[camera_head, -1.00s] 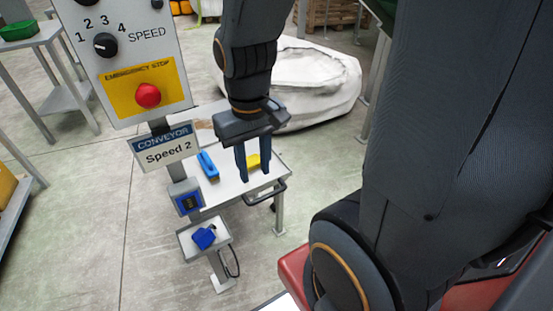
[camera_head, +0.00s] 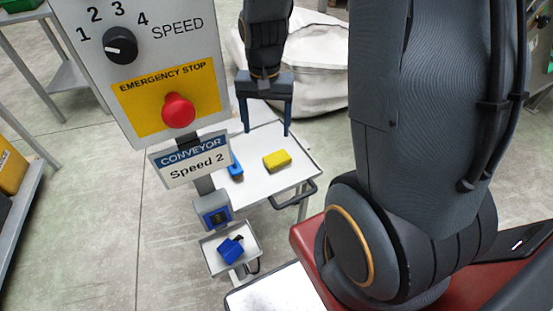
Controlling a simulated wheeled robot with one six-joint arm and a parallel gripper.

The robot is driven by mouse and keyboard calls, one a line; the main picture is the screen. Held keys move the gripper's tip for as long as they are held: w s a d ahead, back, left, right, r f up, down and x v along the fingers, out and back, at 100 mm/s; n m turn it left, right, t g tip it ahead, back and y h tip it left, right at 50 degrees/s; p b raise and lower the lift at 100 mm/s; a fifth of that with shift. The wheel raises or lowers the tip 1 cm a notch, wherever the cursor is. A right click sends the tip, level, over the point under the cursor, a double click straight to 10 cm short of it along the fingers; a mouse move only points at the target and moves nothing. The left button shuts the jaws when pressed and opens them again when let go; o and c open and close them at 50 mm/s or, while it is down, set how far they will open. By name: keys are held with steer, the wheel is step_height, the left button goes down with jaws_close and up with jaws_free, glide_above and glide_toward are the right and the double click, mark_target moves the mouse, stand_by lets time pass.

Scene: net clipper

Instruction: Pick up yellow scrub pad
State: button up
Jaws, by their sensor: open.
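The yellow scrub pad (camera_head: 277,160) lies flat on the white top of a small metal table (camera_head: 262,191). My gripper (camera_head: 266,132) points down with its two fingers spread wide apart. It is empty. In the picture its fingertips are just above the pad, one on each side; the exact height over the table is hard to tell. The pad is in full view.
The control panel (camera_head: 150,60) with a red stop button stands close on the left. A small tray (camera_head: 231,249) holds a blue item. A white sack (camera_head: 312,70) sits behind.

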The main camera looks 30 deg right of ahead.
steer(key=w+d+f+m, duration=0.4)
steer(key=w+f+m, duration=0.25)
steer(key=f, duration=0.35)
steer(key=m, duration=0.4)
glide_above(277, 157)
step_height(277, 157, down, 9)
steer(key=shift+a+r+b, duration=0.1)
steer(key=shift+r+b, duration=0.05)
steer(key=shift+b, duration=0.15)
steer(key=shift+f+p, duration=0.6)
steer(key=shift+f, duration=3.25)
steer(key=c, duration=1.1)
step_height(277, 157, up, 10)
steer(key=shift+r+b, duration=0.1)
steer(key=shift+b, duration=0.4)
